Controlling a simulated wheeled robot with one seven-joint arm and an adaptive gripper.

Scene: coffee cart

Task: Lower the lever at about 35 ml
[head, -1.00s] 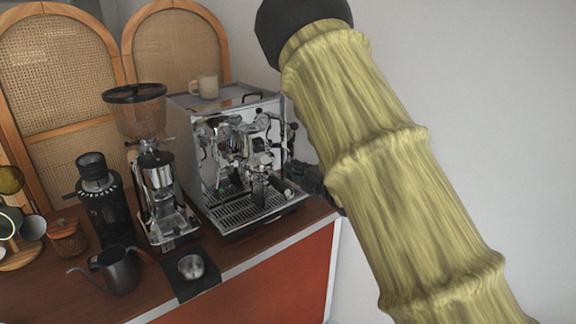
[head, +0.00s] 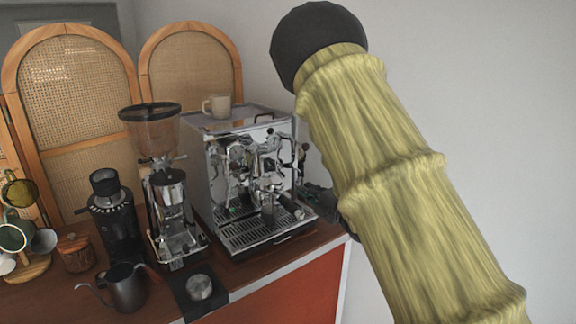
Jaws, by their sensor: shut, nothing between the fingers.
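The chrome espresso machine (head: 222,170) stands on the counter, with its front turned to the right. A small black-tipped lever (head: 304,152) shows at the right side of its front, close to my sleeved arm. A portafilter with a black handle (head: 291,206) sits at the machine's front, above the drip tray (head: 255,232). My gripper (head: 318,198) is a dark shape low beside the machine's right front, partly hidden by my sleeved arm. It is shut and empty. I cannot tell whether it touches the machine. Any reading in ml is too small to see.
A grinder (head: 168,205) and a second black grinder (head: 112,215) stand left of the machine. A kettle (head: 125,290) and a metal cup (head: 199,287) on a dark mat are in front. A mug (head: 217,106) sits on top of the machine. The counter's right end is close by.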

